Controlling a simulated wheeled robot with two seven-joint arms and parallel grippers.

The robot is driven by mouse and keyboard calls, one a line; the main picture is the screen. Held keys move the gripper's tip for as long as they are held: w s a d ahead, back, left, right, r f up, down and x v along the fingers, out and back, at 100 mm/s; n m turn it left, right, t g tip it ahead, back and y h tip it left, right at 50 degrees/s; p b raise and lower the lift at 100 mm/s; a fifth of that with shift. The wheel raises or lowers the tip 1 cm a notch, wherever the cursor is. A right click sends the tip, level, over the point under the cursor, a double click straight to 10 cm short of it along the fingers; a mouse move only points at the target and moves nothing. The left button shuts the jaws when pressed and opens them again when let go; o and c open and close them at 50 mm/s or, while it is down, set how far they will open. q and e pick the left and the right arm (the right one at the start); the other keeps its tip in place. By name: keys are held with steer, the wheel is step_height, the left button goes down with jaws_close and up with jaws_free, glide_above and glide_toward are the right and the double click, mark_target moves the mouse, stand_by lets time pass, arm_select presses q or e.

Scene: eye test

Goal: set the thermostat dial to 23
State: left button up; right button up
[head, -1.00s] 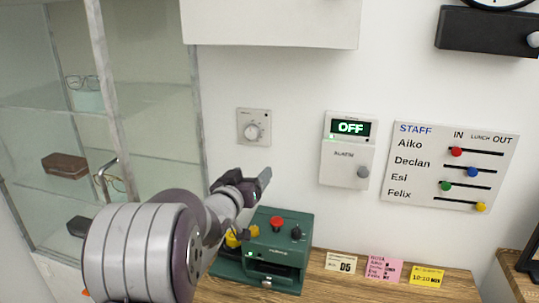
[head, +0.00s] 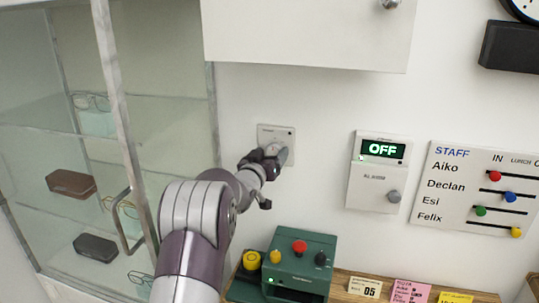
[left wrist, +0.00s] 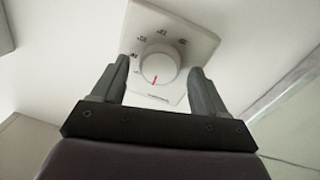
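The thermostat (head: 287,133) is a pale square plate on the wall, partly covered by my left gripper (head: 269,155) in the head view. In the left wrist view its round white dial (left wrist: 159,66) shows between my fingers, with a red mark pointing to the bottom of the picture, towards a small label on the plate. That view appears turned over. The scale numbers around the dial are too small and blurred to read. My left gripper is open, one finger on each side of the dial, with a gap showing at both sides. My right gripper is not in view.
An alarm box (head: 377,172) reading OFF and a staff board (head: 478,205) with coloured sliders are on the wall to the right. A white cabinet (head: 306,40) hangs above. A glass case (head: 120,110) stands left. A green machine (head: 300,262) sits on the wooden counter below.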

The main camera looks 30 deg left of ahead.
arm_select(q)
steer(key=shift+d+r, duration=0.1)
steer(key=shift+d, duration=0.05)
steer(key=c, duration=0.5)
steer(key=shift+s, duration=0.1)
steer(key=c, duration=0.4)
